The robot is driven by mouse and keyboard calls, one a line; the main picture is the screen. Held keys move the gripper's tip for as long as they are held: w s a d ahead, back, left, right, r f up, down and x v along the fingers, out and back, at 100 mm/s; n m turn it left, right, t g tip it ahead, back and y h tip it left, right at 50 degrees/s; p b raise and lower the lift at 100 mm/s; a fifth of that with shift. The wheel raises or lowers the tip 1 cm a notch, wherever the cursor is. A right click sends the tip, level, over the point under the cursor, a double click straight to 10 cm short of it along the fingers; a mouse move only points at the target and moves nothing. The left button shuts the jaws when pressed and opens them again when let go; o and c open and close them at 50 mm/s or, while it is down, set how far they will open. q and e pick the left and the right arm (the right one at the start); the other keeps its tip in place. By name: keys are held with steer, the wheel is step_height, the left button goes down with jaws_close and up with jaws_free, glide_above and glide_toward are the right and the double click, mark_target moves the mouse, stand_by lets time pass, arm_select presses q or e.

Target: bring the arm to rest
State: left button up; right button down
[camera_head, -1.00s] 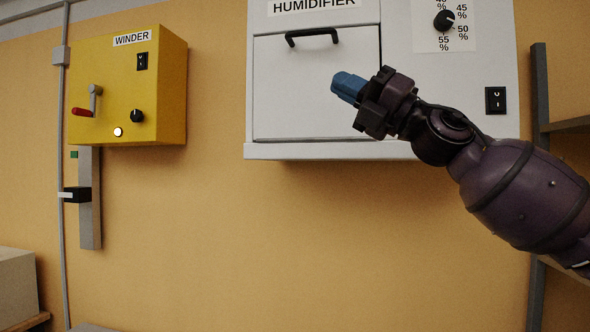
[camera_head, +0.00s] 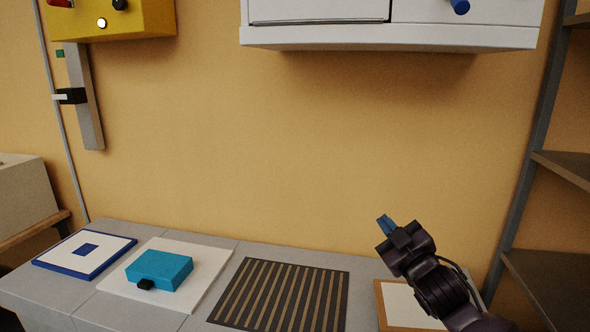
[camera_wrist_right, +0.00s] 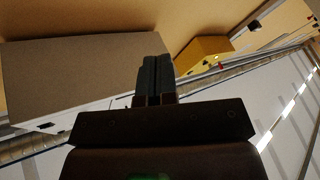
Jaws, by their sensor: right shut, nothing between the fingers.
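My right gripper (camera_head: 386,222) is at the lower right of the head view, above the right part of the grey table. Its blue fingers are together with nothing between them, and it touches nothing that I can see. The closed fingers also show in the right wrist view (camera_wrist_right: 154,75), pointing up in the picture. My left gripper is not in the head view.
On the table (camera_head: 215,243) are a blue-edged board (camera_head: 60,262), a teal box (camera_head: 160,268) on a white sheet, a striped mat (camera_head: 283,295) and a brown-framed panel (camera_head: 402,308). A white cabinet (camera_head: 390,38) and a yellow winder box (camera_head: 145,20) hang above. Shelves (camera_head: 565,170) stand right.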

steer(key=s+d+f+m+g+h, duration=0.1)
steer(key=s+d+f+m+h, duration=0.1)
steer(key=s+f, duration=0.45)
steer(key=s+d+f+m+g+h, duration=0.1)
steer(key=s+d+f+m, duration=0.15)
steer(key=f, duration=0.65)
steer(key=s+d+f+m+g+h, duration=0.1)
steer(key=s+f+m+h, duration=0.15)
steer(key=s+f, duration=0.35)
steer(key=s+d+f+m+g+h, duration=0.1)
steer(key=s+d+f+m+g, duration=0.1)
steer(key=s+f, duration=1.2)
steer(key=shift+s+d+f+m+g, duration=0.4)
steer(key=shift+s+d+g, duration=0.25)
steer(key=shift+s+g, duration=0.55)
